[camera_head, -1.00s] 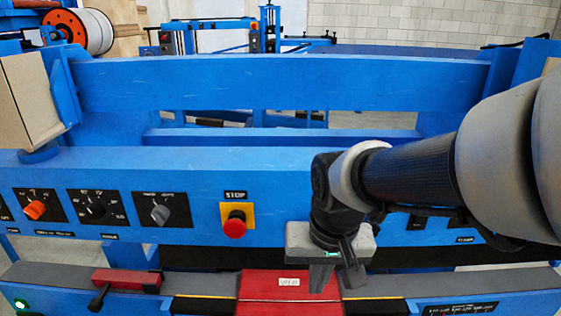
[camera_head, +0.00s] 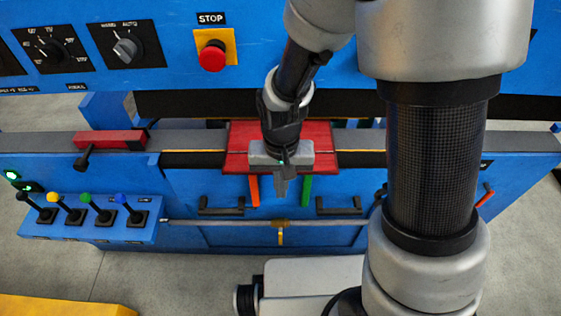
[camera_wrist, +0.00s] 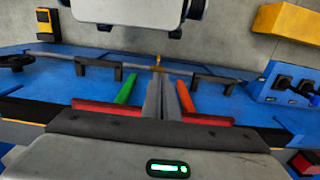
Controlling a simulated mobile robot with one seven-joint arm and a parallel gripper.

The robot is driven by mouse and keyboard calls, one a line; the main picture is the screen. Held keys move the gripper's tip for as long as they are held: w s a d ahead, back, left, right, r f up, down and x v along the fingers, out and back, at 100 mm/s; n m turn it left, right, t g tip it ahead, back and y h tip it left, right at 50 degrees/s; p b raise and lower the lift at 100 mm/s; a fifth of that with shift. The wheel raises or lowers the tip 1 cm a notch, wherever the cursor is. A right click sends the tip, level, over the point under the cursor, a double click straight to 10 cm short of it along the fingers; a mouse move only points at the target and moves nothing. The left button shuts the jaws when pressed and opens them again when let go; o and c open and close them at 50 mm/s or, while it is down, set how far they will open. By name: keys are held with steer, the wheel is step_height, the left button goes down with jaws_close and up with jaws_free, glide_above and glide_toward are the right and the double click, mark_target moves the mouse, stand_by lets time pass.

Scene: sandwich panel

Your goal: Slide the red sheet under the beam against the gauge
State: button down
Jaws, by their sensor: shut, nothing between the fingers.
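The red sheet (camera_head: 321,137) lies on the grey machine bed, partly covered by my gripper. Its red edge shows on both sides of my gripper in the wrist view (camera_wrist: 100,108). My gripper (camera_head: 281,188) is shut and empty, pointing down at the sheet's front edge; whether it touches the sheet I cannot tell. In the wrist view my closed fingers (camera_wrist: 161,98) lie between a green bar and an orange bar. The beam is the blue crosspiece (camera_head: 180,65) behind the sheet. A red block (camera_head: 108,138) with a black clamp handle, possibly the gauge, sits on the bed at left.
A panel with several coloured levers (camera_head: 85,215) juts out at front left. The red STOP button (camera_head: 212,56) is on the beam. A green bar (camera_head: 305,189) and an orange bar (camera_head: 254,190) stick out below the sheet. A thin rail (camera_head: 215,222) crosses the front.

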steer(key=shift+w+d, duration=0.1)
steer(key=shift+w, duration=1.95)
steer(key=shift+w, duration=0.95)
